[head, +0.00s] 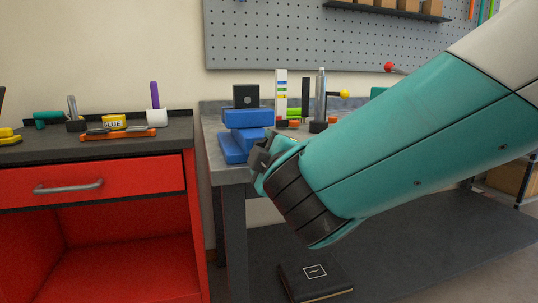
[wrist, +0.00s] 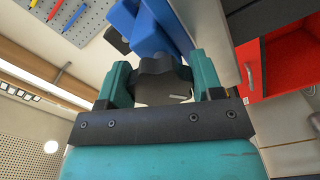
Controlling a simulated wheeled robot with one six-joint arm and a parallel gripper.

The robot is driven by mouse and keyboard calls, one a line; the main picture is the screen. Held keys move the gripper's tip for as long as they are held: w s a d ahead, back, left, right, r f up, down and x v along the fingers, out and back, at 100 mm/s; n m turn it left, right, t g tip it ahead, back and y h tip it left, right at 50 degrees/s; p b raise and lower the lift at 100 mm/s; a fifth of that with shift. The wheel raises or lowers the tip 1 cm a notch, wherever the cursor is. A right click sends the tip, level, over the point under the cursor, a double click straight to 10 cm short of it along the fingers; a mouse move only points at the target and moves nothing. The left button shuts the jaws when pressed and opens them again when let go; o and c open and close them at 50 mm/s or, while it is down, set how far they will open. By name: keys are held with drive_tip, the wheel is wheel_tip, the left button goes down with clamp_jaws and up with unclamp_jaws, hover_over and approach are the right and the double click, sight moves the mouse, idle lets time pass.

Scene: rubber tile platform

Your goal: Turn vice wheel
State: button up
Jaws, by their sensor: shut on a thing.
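The blue vice (head: 246,135) stands at the left front corner of the grey workbench, with a dark block above its top. It also shows in the wrist view (wrist: 152,32). The black lobed vice wheel (wrist: 160,75) is at the vice's near end. My gripper (wrist: 160,88) has its two teal fingers on either side of the wheel and is shut on it. In the head view my gripper (head: 265,160) is at the vice's front, and my arm and wrist hide most of the wheel.
A red cabinet (head: 100,190) with a drawer stands left of the workbench (head: 218,170). Its top holds a glue container (head: 114,122) and tools. Bottles and small tools stand behind the vice. A pegboard (head: 290,45) is on the wall. A black box (head: 315,279) lies below.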

drive_tip(key=o, duration=0.9)
drive_tip(key=shift+o, duration=0.2)
drive_tip(key=b+v, duration=0.2)
drive_tip(key=v, duration=1.5)
drive_tip(key=shift+s, duration=0.2)
drive_tip(key=shift+d+r, duration=0.1)
